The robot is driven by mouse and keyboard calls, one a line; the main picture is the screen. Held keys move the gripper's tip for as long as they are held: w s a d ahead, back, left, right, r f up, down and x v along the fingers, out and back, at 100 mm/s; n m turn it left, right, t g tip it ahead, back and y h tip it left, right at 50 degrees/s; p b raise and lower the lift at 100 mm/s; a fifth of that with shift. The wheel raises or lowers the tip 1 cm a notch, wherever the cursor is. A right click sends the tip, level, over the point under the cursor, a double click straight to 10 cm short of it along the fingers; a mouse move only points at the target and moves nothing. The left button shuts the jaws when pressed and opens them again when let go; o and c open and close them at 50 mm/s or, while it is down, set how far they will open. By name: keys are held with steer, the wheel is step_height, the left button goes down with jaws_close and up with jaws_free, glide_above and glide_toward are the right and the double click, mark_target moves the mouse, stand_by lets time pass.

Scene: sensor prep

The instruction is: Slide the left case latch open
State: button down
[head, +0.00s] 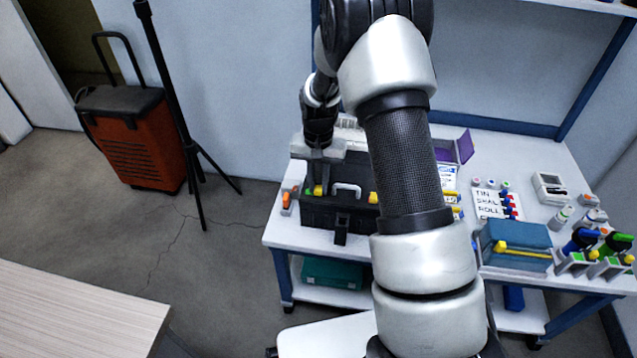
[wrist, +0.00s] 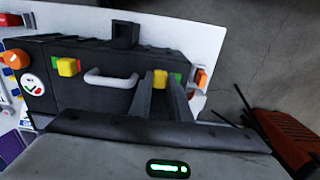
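The wrist view shows the case the other way round, with this left tab (wrist: 160,78) right of the handle (wrist: 111,79). My gripper's fingers (wrist: 160,88) reach down on either side of the tab. I cannot tell whether they touch it. The right latch tab (wrist: 67,67) is free, with green on its outer side.
An orange-topped item (head: 287,200) stands close left of the case. A blue box (head: 515,246) and several bottles are on the right of the bench. A tripod (head: 185,120) and red wheeled case (head: 135,140) stand on the floor at left.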

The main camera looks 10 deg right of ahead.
steer(key=shift+w+a, duration=0.3)
steer(key=shift+a, duration=0.35)
steer(key=shift+w+a, duration=0.25)
steer(key=shift+a, duration=0.35)
steer(key=c, duration=1.9)
jaws_free()
steer(key=shift+r, duration=0.15)
step_height(320, 180, up, 17)
steer(key=p, duration=0.3)
steer(key=shift+r, duration=0.1)
